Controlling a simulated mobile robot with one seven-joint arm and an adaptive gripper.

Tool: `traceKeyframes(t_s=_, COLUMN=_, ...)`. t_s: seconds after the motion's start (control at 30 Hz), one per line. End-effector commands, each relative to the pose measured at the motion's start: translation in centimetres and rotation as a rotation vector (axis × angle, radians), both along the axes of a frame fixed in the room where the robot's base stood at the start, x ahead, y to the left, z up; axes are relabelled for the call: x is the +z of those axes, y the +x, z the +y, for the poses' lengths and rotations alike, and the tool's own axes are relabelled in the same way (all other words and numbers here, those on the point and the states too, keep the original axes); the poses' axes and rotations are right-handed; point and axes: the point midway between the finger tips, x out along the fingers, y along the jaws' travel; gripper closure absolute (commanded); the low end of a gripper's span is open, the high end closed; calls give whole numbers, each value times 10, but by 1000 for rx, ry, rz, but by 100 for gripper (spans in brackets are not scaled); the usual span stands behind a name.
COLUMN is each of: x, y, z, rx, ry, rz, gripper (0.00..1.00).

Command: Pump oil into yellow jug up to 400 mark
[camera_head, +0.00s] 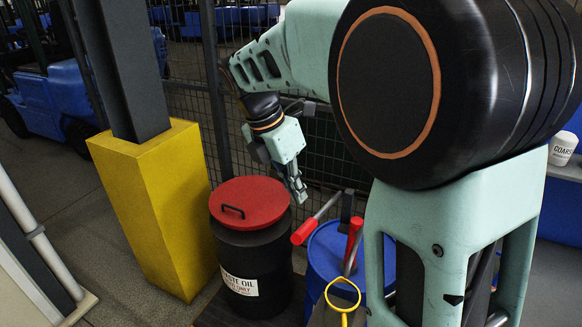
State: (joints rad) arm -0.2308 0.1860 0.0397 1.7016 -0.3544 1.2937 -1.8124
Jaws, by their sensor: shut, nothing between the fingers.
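A hand pump with a red-gripped lever (304,231) and an upright red part (354,240) stands on a blue drum (322,250). A yellow ring with a short stem (342,306) shows in front of the drum, low in the picture. My gripper (299,197) points down, shut and empty, above the gap between the black drum and the lever. It looks apart from the lever. My arm hides the right side of the blue drum.
A black waste oil drum (252,270) with a red lid (249,203) stands left of the blue drum. A yellow post guard (155,210) is further left. A wire mesh fence (325,150) runs behind. A white tub labelled "COARSE" (562,150) sits at the right.

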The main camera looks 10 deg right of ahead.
Motion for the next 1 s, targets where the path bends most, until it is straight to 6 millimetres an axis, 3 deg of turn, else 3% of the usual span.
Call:
traceKeyframes(t_s=0.13, x=20, y=-9, z=-22, rx=172, ry=-91, rz=92, gripper=100)
traceKeyframes(t_s=0.33, x=20, y=-12, z=-30, rx=250, ry=-132, rz=137, gripper=100)
traceKeyframes(t_s=0.47, x=1, y=-13, z=-30, rx=250, ry=-131, rz=140, gripper=100)
traceKeyframes(t_s=0.7, x=-55, y=-13, z=-29, rx=249, ry=-128, rz=138, gripper=100)
traceKeyframes(t_s=1.0, x=-70, y=-12, z=-29, rx=247, ry=-128, rz=134, gripper=100)
